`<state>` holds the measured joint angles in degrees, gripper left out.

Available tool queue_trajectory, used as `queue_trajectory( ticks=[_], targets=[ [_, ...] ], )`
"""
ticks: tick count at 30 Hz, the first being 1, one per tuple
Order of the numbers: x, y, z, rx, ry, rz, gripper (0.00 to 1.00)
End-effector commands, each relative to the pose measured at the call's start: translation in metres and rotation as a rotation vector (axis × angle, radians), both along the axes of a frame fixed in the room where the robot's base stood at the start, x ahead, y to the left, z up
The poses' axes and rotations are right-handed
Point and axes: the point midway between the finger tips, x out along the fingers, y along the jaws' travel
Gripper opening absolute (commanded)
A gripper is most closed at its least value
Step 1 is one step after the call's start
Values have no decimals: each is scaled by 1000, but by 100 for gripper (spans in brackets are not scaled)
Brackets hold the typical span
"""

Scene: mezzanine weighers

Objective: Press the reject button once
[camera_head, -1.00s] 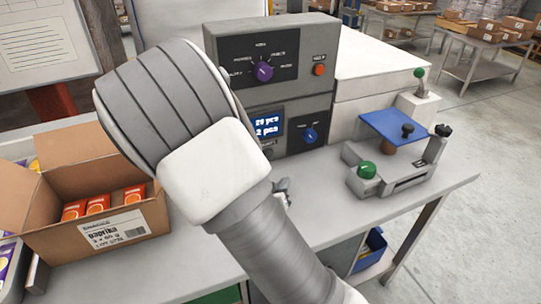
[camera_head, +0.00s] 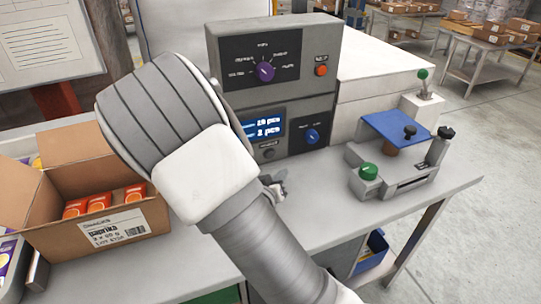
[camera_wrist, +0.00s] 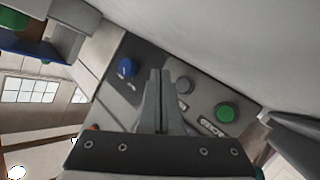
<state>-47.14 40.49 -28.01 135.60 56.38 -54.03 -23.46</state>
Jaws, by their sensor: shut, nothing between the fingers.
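The control unit (camera_head: 300,102) stands on the bench. On its lower part are a blue knob (camera_head: 312,136) and a small grey button (camera_head: 268,155) under the display; its label is too small to read. The wrist view shows the blue knob (camera_wrist: 128,68), the grey button (camera_wrist: 183,86) and a green button (camera_wrist: 226,112) with a blurred label. I cannot tell which one is the reject button. My gripper (camera_wrist: 160,74) is shut and empty, its tips between the blue knob and the grey button in the picture. Contact with the panel is not visible. In the head view my arm hides the panel's left part.
An orange-red button (camera_head: 321,70) and a purple knob (camera_head: 265,72) are on the upper panel. An open carton (camera_head: 112,232) of orange packs stands at left. At right is a device with a blue plate (camera_head: 397,126) and a green button (camera_head: 368,172). The bench front is clear.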

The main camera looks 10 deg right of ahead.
Motion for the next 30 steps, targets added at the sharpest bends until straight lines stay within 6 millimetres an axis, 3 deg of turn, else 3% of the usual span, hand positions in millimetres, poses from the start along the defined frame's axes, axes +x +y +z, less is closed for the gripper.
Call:
queue_trajectory(
  ticks=[6, 12, 30],
  targets=[
    [31, 6, 0, 0, 0, 0, 0],
    [48, 9, 0, 0, 1, -1, 0],
    [54, 11, 0, 0, 1, 0, 0]
  ],
)
